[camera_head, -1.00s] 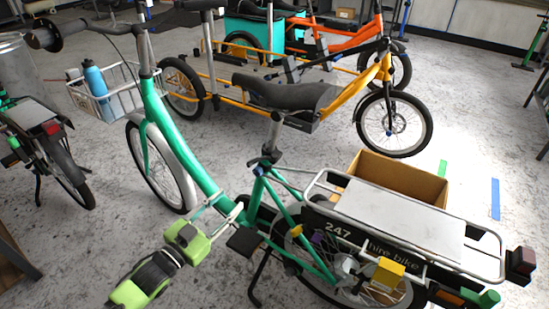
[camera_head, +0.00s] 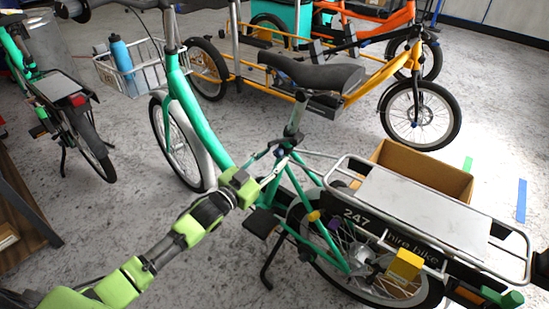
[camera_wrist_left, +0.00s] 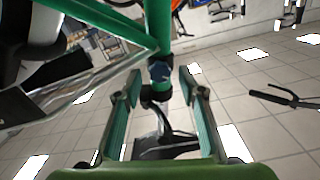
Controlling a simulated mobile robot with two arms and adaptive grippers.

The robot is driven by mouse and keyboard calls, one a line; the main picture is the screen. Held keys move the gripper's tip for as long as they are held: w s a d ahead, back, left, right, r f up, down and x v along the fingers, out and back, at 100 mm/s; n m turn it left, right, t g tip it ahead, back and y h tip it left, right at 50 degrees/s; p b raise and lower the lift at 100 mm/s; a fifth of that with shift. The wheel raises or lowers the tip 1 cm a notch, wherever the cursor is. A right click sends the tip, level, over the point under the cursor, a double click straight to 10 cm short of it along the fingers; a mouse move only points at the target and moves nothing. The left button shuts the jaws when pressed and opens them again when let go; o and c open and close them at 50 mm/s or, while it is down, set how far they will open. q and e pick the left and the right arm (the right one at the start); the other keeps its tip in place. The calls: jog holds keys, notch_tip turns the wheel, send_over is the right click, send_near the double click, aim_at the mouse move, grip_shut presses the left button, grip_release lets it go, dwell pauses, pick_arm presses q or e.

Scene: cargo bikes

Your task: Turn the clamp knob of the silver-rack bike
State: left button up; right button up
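The silver-rack bike has a green frame (camera_head: 184,105), a silver rear rack (camera_head: 345,168) and a black saddle (camera_head: 312,72) on its seat post (camera_head: 296,118). A small dark clamp (camera_head: 284,148) sits at the seat tube's top. In the left wrist view a blue-grey knob (camera_wrist_left: 160,70) shows at the clamp, beside the green tube. My left gripper (camera_head: 272,166) is at the seat tube just below the clamp. Its fingers (camera_wrist_left: 161,92) are apart, with the knob ahead between them; I cannot tell whether they touch it. My right gripper is not in view.
A cardboard box (camera_head: 425,172) is behind the rack. A yellow cargo bike (camera_head: 362,85) stands behind, another green bike (camera_head: 70,118) at left.

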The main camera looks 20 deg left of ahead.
pick_arm(q)
jog(key=shift+w+d, duration=0.25)
jog(key=shift+w, duration=0.4)
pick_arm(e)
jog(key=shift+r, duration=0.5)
pick_arm(q)
grip_shut()
jog(key=m+p, duration=0.1)
jog(key=m, duration=0.3)
jog(key=shift+p, duration=0.4)
jog(key=shift+d+m, duration=0.1)
jog(key=shift+m, duration=1.1)
jog(key=shift+m+p, duration=0.3)
jog(key=shift+m, duration=0.5)
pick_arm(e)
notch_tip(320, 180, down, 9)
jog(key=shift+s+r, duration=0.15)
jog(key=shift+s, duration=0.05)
pick_arm(q)
jog(key=shift+f, duration=0.1)
